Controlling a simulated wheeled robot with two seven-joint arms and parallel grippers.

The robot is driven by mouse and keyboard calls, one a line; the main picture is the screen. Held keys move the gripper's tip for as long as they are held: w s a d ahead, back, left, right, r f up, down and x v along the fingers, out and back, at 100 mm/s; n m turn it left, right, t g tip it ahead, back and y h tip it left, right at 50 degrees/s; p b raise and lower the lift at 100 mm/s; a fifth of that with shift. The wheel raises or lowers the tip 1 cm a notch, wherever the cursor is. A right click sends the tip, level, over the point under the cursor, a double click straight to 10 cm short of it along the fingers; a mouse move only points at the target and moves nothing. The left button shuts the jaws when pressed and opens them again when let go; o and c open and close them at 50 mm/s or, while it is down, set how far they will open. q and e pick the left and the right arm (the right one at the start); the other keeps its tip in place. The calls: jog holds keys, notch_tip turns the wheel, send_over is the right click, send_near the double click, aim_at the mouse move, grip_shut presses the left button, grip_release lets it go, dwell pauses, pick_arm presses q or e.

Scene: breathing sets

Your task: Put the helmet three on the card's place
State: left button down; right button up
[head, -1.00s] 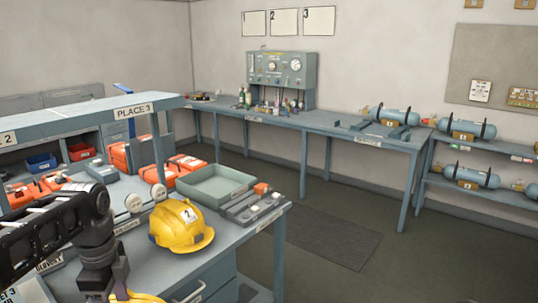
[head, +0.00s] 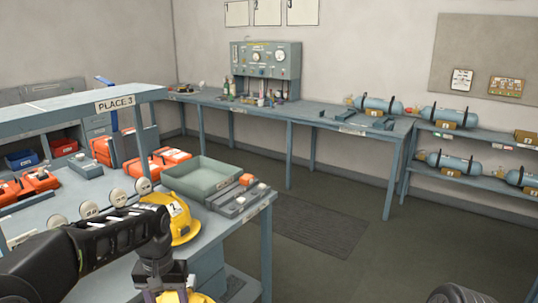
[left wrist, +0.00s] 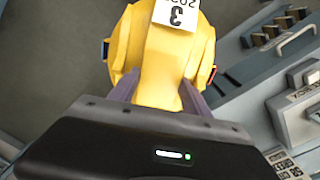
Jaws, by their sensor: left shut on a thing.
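My left gripper (left wrist: 155,95) is shut on a yellow helmet (left wrist: 168,50) with a white tag reading 3. The head view shows my left gripper (head: 172,291) at the bottom edge, with only a sliver of this helmet (head: 202,298) below it. A second yellow helmet (head: 184,228) with a white tag sits on the near bench, partly hidden behind my left arm. A PLACE 3 sign (head: 115,103) is on the bench's upper shelf. Two small cards (head: 462,80) hang on the wall board at the right. My right gripper is not in view.
The near bench (head: 235,227) carries a green-grey tray (head: 202,180), orange cases (head: 158,161) and round white discs. A long back table (head: 290,112) holds a gauge panel (head: 266,68). Blue cylinders (head: 449,112) lie at the right. Floor around the dark mat (head: 310,224) is open.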

pick_arm(q)
jog(key=shift+m, duration=0.3)
jog(key=d+f, duration=0.1)
jog(key=f, duration=0.1)
jog(key=d+f, duration=0.2)
jog(key=shift+s+d+f, duration=0.2)
jog(key=shift+d, duration=0.1)
